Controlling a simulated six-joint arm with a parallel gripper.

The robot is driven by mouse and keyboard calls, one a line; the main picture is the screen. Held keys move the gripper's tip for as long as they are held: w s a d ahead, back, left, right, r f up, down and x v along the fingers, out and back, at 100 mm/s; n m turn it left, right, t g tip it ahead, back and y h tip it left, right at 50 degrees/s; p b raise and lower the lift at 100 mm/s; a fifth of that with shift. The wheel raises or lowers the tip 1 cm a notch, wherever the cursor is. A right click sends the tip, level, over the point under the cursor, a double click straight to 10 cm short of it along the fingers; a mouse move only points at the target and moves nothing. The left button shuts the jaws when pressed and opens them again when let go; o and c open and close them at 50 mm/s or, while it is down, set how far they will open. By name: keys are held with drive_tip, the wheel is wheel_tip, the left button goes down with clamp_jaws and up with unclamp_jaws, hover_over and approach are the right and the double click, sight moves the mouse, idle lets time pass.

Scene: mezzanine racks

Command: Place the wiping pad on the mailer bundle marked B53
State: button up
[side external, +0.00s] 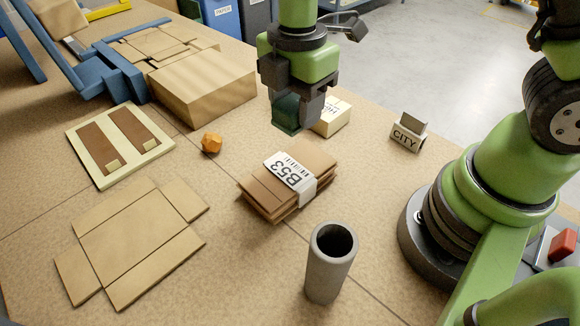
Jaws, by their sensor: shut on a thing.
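My gripper (298,108) points down in the upper middle of the side external view, shut on the wiping pad. The wiping pad (286,115) is a dark green piece between the fingers, partly hidden by them. It appears held above the table, behind the mailer bundle in the picture. The mailer bundle (316,158) is a stack of flat brown mailers with a white band marked B53. Its top is bare. The pad and the bundle are apart.
A grey tube (329,265) stands upright in front of the bundle. An orange faceted lump (211,142), a brown carton (205,88) and a flattened box (135,240) lie left. A white box (332,117) sits just behind my gripper; a CITY card holder (408,132) stands right.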

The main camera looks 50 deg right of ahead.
sight(289, 171)
drive_tip(key=shift+a, duration=0.6)
wheel_tip(289, 171, down, 10)
drive_tip(key=shift+a+r, duration=0.1)
drive_tip(key=shift+r, duration=0.1)
drive_tip(key=o, duration=0.9)
drive_tip(key=shift+f, duration=0.15)
